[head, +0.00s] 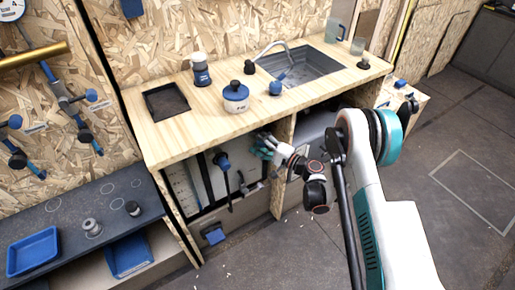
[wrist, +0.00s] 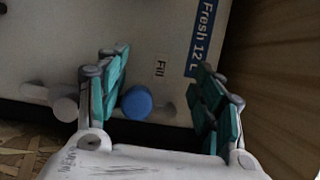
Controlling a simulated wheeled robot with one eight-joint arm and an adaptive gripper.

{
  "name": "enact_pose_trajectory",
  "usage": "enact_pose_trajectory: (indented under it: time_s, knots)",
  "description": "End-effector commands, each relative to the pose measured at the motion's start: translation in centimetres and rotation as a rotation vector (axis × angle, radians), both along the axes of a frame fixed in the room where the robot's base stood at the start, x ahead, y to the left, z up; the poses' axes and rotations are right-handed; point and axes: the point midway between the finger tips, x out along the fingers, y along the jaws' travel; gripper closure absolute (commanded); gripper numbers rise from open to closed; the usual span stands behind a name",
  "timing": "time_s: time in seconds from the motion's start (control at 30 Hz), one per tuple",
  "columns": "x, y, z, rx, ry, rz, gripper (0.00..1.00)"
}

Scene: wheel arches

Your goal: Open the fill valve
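The fill valve shows in the wrist view as a round blue knob (wrist: 136,102) on a pale tank panel (wrist: 75,45), below a "Fill" label. A blue "Fresh 12 L" label (wrist: 205,28) is above it. My gripper (wrist: 162,60) is open with teal finger pads, one on each side of the knob. The knob appears nearer the left finger; whether they touch I cannot tell. In the head view my gripper (head: 262,147) is under the counter front, beside the tank panel, and hides the fill knob.
A blue knob (head: 222,160) and a lower blue fitting (head: 213,234) are left of my gripper in the head view. The wooden counter (head: 195,120) overhangs just above. A wooden divider (head: 284,155) stands close on the right. Floor is open at right.

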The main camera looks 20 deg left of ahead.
Motion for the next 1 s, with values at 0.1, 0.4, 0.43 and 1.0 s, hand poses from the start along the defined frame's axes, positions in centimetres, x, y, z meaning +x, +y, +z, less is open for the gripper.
enact_pose_trajectory:
  time_s: [0.1,0.4,0.43,1.0]
  knots:
    - [0.0,-0.1,2.3,0.0,0.0,-0.001,0.4]
    - [0.1,-0.2,6.0,0.004,0.001,-0.002,0.32]
    - [0.1,-0.2,6.1,0.004,0.001,-0.003,0.39]
    - [0.2,-0.1,6.0,0.0,0.0,-0.003,0.4]
